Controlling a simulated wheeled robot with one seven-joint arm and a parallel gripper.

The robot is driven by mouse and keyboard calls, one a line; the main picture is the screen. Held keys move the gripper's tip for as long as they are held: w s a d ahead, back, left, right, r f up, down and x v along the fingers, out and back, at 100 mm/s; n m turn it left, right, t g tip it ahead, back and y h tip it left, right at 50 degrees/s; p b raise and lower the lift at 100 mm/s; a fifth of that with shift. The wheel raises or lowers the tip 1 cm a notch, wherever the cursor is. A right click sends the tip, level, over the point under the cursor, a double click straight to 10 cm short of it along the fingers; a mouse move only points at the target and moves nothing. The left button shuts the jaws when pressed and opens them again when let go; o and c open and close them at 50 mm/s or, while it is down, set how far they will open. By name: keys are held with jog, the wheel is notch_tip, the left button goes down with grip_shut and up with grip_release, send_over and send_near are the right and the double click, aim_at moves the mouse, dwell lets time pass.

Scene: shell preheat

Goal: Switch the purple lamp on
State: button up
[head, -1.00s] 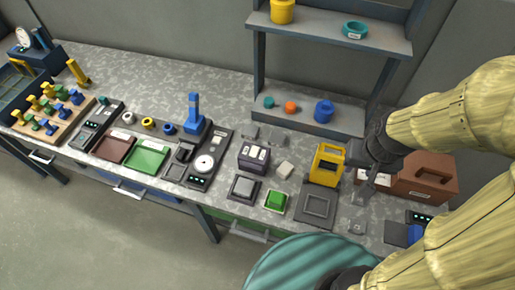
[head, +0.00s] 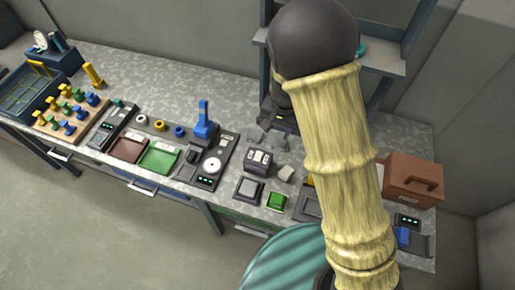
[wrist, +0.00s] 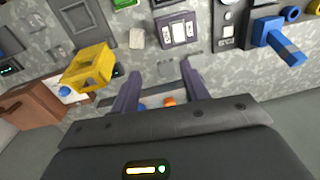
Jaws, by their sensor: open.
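I cannot make out a purple lamp in either view. A dark box with pale switch-like panels (head: 257,161) stands mid-bench; it also shows at the top of the wrist view (wrist: 179,30). Whether it belongs to the lamp, I cannot tell.
A yellow lantern-shaped object (wrist: 90,68) and brown case (head: 412,180) stand to one side. A blue post (head: 203,122) rises on the other. A green block (head: 277,200) lies near the bench front. The shelf unit (head: 393,60) stands behind, partly hidden by my arm.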

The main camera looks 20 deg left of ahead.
send_over(257, 159)
jog(key=d, duration=0.1)
jog(key=shift+d+f+p, duration=0.2)
jog(key=shift+f+p, duration=0.15)
jog(key=shift+f, duration=0.05)
jog(key=shift+f, duration=0.1)
jog(key=f+p, duration=0.1)
jog(key=f, duration=0.4)
jog(key=f+p, duration=0.2)
jog(key=f, duration=0.4)
jog(key=a+f+p, duration=0.1)
jog(key=f, duration=0.5)
jog(key=shift+w+a+f, duration=0.1)
jog(key=shift+c, duration=0.4)
